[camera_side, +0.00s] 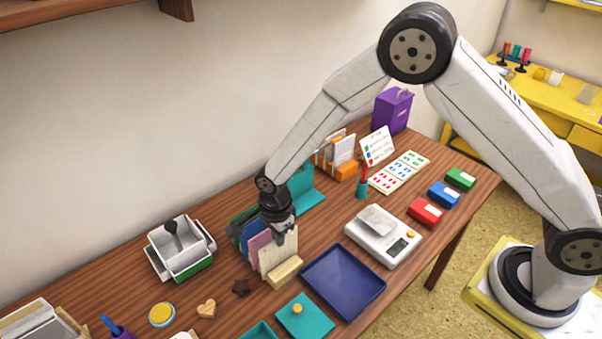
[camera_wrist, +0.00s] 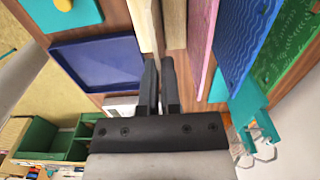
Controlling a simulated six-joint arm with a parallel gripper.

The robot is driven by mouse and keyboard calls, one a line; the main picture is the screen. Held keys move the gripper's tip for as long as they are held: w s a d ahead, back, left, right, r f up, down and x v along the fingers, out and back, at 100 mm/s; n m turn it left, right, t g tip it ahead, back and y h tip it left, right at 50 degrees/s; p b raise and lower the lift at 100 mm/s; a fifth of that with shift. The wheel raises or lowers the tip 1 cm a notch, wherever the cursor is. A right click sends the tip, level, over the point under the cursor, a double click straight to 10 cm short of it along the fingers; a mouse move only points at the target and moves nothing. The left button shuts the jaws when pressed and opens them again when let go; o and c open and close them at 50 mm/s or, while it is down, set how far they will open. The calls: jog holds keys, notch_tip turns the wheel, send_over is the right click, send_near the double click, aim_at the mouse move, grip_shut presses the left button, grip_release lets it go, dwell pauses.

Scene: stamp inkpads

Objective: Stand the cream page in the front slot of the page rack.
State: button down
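The cream page (camera_side: 280,251) stands nearly upright in front of the pink page (camera_side: 258,246) in the side view. Its lower edge is hidden behind the pale wooden front block (camera_side: 285,273) of the page rack, so I cannot tell how deep it sits. My gripper (camera_side: 283,231) is at the page's top edge, pointing down. In the wrist view my gripper's fingers (camera_wrist: 159,62) are close together, with the thin page between them. A blue page (camera_side: 247,235) and a green page stand behind the pink one; the green page (camera_wrist: 290,45) shows at right in the wrist view.
A dark blue tray (camera_side: 343,281) lies right of the rack, with a white scale (camera_side: 383,236) beyond it. A teal lidded pad (camera_side: 304,318) lies in front. A dark star (camera_side: 241,287) and a heart (camera_side: 206,309) lie at left. A teal stand (camera_side: 305,196) is close behind.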

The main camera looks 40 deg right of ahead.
jog(key=shift+f, duration=0.15)
jog(key=c, duration=1.3)
grip_release()
jog(key=shift+f, duration=0.1)
jog(key=o, duration=0.6)
jog(key=shift+c, duration=0.2)
jog(key=shift+r, duration=3.95)
jog(key=shift+d, duration=0.1)
